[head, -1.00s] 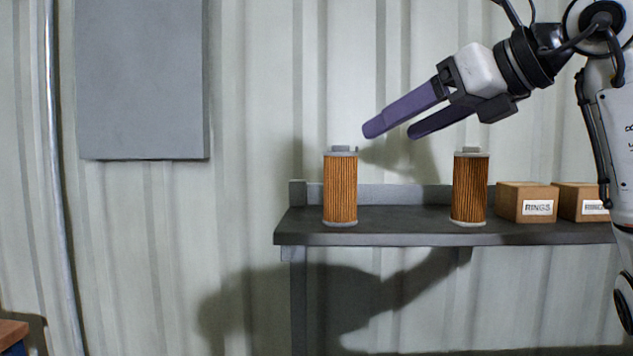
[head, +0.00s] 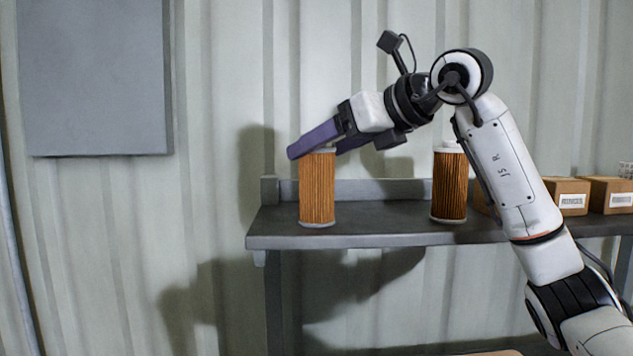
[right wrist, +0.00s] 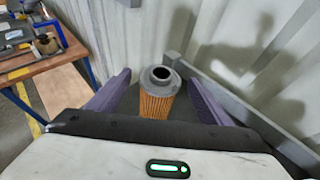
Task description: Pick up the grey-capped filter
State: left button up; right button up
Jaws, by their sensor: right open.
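The grey-capped filter (head: 317,190) stands upright at the left end of the dark shelf, with an orange-brown pleated body. Its cap is mostly hidden by my fingers in the head view; the right wrist view shows the filter (right wrist: 157,100) with a grey ring-like cap and a dark central hole. My right gripper (head: 316,150) is open at the filter's top. In the right wrist view its purple fingers (right wrist: 160,80) lie one on each side of the filter, with gaps visible. My left gripper is not in view.
A second pleated filter (head: 449,186) with a pale cap stands farther right on the shelf (head: 380,232), near my right arm. Cardboard boxes (head: 569,197) stand at the right. A wooden workbench (right wrist: 50,75) shows in the right wrist view.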

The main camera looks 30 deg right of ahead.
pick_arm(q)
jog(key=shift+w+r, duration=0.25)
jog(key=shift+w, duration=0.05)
pick_arm(e)
jog(key=shift+w, duration=0.1)
